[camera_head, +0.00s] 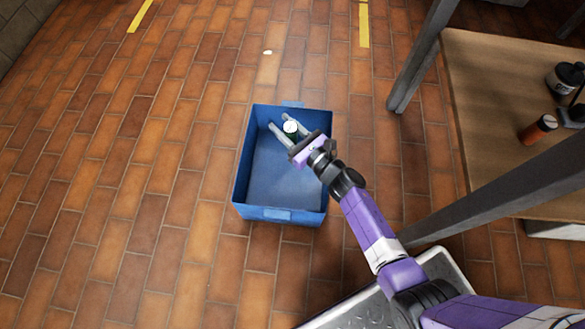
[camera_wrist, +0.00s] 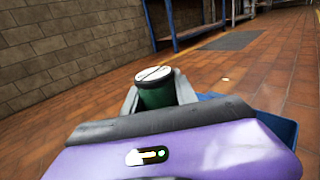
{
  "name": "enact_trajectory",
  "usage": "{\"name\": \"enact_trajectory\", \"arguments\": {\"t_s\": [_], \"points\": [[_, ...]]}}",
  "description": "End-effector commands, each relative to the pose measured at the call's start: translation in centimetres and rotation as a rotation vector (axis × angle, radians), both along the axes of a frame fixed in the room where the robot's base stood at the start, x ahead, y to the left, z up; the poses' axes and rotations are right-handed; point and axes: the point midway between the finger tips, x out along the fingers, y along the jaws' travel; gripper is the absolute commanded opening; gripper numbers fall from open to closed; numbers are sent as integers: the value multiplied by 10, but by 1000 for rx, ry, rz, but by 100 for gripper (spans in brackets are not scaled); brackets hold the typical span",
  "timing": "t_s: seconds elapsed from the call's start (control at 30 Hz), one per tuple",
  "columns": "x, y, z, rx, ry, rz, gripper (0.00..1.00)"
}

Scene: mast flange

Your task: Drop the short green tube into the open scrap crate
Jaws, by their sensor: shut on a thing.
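The short green tube (camera_wrist: 156,93) has a pale top and stands upright between my gripper's fingers in the wrist view. My gripper (camera_head: 283,127) is shut on the tube, with a grey finger on each side. The open scrap crate (camera_head: 268,213) is blue and stands on the floor. My gripper and the tube are over the crate's far part in the head view; their height above its floor is hard to tell. The visible crate floor looks empty. A crate edge (camera_wrist: 279,128) shows at the right in the wrist view.
A wooden table (camera_head: 490,100) with dark legs stands at the right. It bears an orange-brown bottle (camera_head: 538,128) and a dark container (camera_head: 565,79). A small white thing (camera_head: 267,52) lies on the floor beyond the crate. The brick-patterned floor left of the crate is clear.

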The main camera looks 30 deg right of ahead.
Motion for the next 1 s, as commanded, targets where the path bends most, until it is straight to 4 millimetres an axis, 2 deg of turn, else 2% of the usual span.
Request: {"name": "enact_trajectory", "arguments": {"t_s": [0.03,0.2,0.57,0.6,0.7,1.0], "points": [[0,0,-11,0,0,0,0],[0,0,-27,0,0,0,0],[0,0,-30,0,-1,0,0],[0,0,-30,0,-1,0,40],[0,0,-30,0,-1,0,60],[-1,0,-31,0,1,-1,60]]}}
